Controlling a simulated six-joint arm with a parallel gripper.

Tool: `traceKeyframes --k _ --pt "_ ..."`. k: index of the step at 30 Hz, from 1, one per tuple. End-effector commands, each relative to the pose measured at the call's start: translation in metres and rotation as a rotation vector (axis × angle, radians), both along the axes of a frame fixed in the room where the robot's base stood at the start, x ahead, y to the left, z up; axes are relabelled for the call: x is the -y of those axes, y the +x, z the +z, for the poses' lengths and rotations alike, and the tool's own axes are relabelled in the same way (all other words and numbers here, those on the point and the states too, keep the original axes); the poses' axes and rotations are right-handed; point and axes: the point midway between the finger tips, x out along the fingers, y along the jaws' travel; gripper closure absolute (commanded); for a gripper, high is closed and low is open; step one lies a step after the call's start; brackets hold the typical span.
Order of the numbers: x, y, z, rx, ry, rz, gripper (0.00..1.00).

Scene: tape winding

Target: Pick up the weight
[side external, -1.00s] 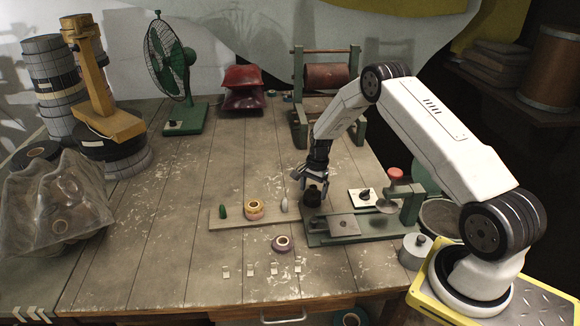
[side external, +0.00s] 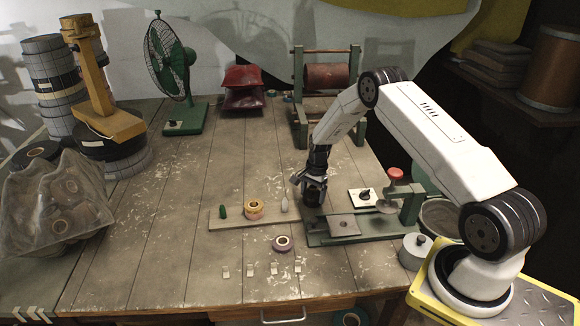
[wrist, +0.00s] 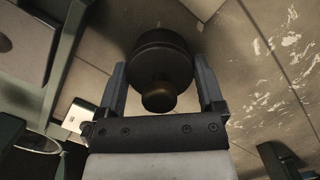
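The weight (wrist: 160,62) is a dark round block with a brownish knob, standing between the two fingers of my gripper (wrist: 161,72) in the wrist view. The fingers are open, one on each side, with a narrow gap to the weight visible. In the side external view my gripper (side external: 313,188) points down over the weight's place at the left end of the green winding fixture (side external: 320,238), and it mostly hides the weight.
A grey knobbed canister (side external: 415,250) stands right of the fixture.

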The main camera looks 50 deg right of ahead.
Motion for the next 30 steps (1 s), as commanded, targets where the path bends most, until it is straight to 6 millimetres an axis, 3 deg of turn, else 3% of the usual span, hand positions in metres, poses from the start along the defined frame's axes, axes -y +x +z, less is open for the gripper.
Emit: traceKeyframes --k 16,24,30 --pt "0.001 0.001 0.008 0.003 -0.002 0.000 1.00" --pt "0.001 0.001 0.034 0.003 -0.002 0.000 1.00" --pt "-0.005 -0.015 0.052 0.003 -0.001 0.000 1.00"
